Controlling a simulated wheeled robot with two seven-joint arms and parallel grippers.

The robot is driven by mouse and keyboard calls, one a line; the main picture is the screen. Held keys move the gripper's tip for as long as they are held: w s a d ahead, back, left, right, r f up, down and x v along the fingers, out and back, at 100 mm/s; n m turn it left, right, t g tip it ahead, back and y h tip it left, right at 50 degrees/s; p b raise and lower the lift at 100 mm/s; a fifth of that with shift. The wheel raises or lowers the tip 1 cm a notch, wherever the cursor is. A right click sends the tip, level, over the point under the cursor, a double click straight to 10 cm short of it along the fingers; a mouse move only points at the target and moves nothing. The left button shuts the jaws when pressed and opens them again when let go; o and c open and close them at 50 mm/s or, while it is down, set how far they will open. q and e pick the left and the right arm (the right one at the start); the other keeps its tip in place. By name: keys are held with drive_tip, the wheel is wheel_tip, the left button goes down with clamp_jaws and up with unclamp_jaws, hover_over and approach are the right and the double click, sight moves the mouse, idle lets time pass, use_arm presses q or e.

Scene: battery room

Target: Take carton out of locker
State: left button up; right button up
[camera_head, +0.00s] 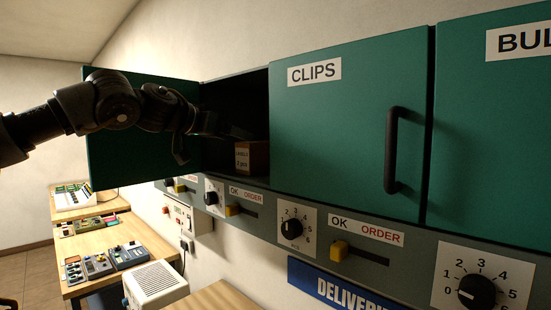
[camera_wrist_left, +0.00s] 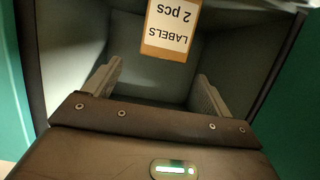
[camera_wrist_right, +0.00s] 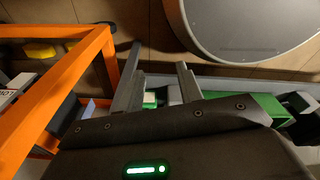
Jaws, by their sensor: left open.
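The carton (camera_head: 251,158) is a small brown box with a white label. It stands inside the open locker (camera_head: 235,95), near the right wall in the head view. In the left wrist view the carton (camera_wrist_left: 168,47) shows "LABELS 2 pcs" upside down. My left gripper (camera_wrist_left: 158,82) is open and empty at the locker's mouth, its fingers pointing inward with the carton ahead and apart from them. The locker's green door (camera_head: 130,150) stands open to the left, partly behind my left arm. My right gripper (camera_wrist_right: 160,75) shows only in its wrist view, fingers apart with nothing held.
Closed green lockers, one marked CLIPS (camera_head: 345,130), stand to the right. A grey panel with dials (camera_head: 292,228) and yellow sliders runs below. Workbenches (camera_head: 125,240) with devices stand at lower left. An orange frame (camera_wrist_right: 70,85) and round grey surface (camera_wrist_right: 245,25) lie near my right gripper.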

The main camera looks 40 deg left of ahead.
sight(258, 143)
use_arm(q)
drive_tip(key=p+x, duration=0.2)
drive_tip(key=x, duration=0.3)
drive_tip(key=shift+d+r+p, duration=0.15)
drive_tip(key=shift+p, duration=0.5)
drive_tip(key=shift+w+a+p, duration=0.2)
drive_tip(key=shift+w+p, duration=0.45)
drive_tip(key=shift+p, duration=0.55)
drive_tip(key=p+x, duration=0.1)
drive_tip(key=x, duration=0.2)
drive_tip(key=shift+w+f, duration=0.25)
drive_tip(key=shift+w, duration=0.05)
drive_tip(key=shift+s, duration=0.2)
drive_tip(key=shift+c, duration=0.8)
drive_tip(key=shift+w, duration=0.15)
drive_tip(key=c, duration=1.2)
drive_tip(key=shift+o, duration=0.2)
use_arm(e)
drive_tip(key=s+r, duration=0.3)
drive_tip(key=r, duration=0.4)
drive_tip(key=shift+a, duration=0.2)
